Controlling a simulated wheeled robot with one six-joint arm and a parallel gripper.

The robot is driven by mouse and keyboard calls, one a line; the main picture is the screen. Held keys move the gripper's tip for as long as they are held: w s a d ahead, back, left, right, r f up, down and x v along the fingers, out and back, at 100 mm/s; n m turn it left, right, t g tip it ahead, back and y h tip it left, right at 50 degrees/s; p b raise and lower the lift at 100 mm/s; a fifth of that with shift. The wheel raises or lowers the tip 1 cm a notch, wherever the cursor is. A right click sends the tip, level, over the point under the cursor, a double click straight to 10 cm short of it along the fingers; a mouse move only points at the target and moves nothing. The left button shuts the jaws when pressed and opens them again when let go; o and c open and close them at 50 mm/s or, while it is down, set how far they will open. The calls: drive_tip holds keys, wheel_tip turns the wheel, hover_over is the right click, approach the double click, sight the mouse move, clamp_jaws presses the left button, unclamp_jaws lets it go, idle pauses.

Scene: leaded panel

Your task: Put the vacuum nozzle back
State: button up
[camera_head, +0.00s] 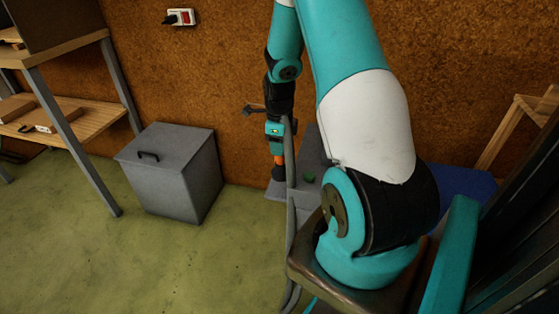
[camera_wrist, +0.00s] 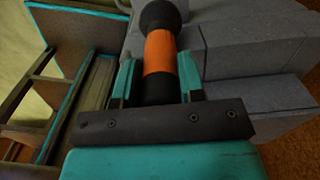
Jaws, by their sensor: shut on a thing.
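The vacuum nozzle (camera_wrist: 160,52) is a black tube with an orange band, in the middle of the wrist view. My gripper (camera_wrist: 157,82) is shut on it, with one teal finger on each side. In the head view my gripper (camera_head: 276,146) points down, and the nozzle (camera_head: 277,160) hangs below it, orange with a dark lower end. The nozzle's dark end is close to a grey stepped unit (camera_head: 312,152) by the wall; I cannot tell if they touch. My arm hides part of that unit. It also shows in the wrist view (camera_wrist: 250,50).
A grey hose (camera_head: 291,215) hangs beside my arm. A grey lidded bin (camera_head: 168,172) stands left on the green floor. A wooden shelf (camera_head: 75,125) is farther left. A red switch (camera_head: 186,17) is on the brown wall. The floor before the bin is clear.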

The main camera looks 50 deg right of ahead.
sight(279, 158)
drive_tip(key=shift+f+b, duration=0.35)
drive_tip(key=shift+f, duration=2.2)
drive_tip(key=o, duration=1)
